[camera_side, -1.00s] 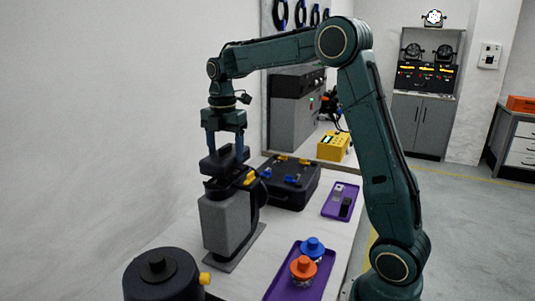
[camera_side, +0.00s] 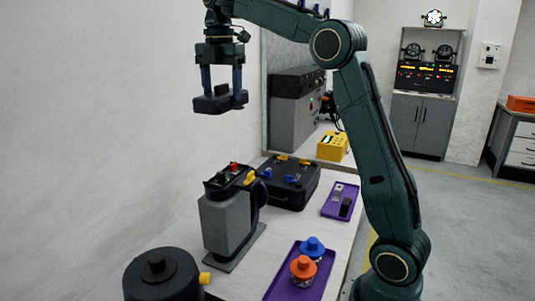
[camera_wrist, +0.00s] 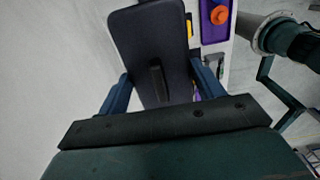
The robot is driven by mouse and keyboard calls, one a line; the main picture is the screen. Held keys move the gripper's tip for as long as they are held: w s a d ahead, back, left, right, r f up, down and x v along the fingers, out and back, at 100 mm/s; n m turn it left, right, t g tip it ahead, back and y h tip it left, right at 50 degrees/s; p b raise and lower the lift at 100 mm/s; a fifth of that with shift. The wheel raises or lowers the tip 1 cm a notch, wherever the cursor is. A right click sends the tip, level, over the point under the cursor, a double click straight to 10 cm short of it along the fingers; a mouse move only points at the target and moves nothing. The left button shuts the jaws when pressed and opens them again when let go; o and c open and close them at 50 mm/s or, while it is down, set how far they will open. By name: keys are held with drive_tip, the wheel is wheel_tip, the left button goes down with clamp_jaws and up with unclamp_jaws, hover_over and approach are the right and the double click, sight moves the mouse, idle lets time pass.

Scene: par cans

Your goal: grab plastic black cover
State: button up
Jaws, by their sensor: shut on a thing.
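The plastic black cover (camera_side: 221,103) is a dark, flat rounded-rectangular piece, held high in the air in the side view. My gripper (camera_side: 222,92) is shut on it, with its two blue fingers on either side of the cover's raised handle or body. In the wrist view the cover (camera_wrist: 152,40) fills the upper middle between the blue fingers (camera_wrist: 157,88). The grey housing (camera_side: 227,222) stands upright on the table below, with its top open and red and yellow parts showing there. I cannot see the underside of the cover.
A black round pot (camera_side: 160,277) stands front left. A purple tray (camera_side: 277,288) holds a blue-topped and an orange-topped piece. A black case (camera_side: 290,183) and another purple tray (camera_side: 338,199) lie behind. A yellow box (camera_side: 333,146) is farther back. The wall is close on the left.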

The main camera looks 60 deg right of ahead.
drive_tip(key=shift+r, duration=0.4)
idle(0.6)
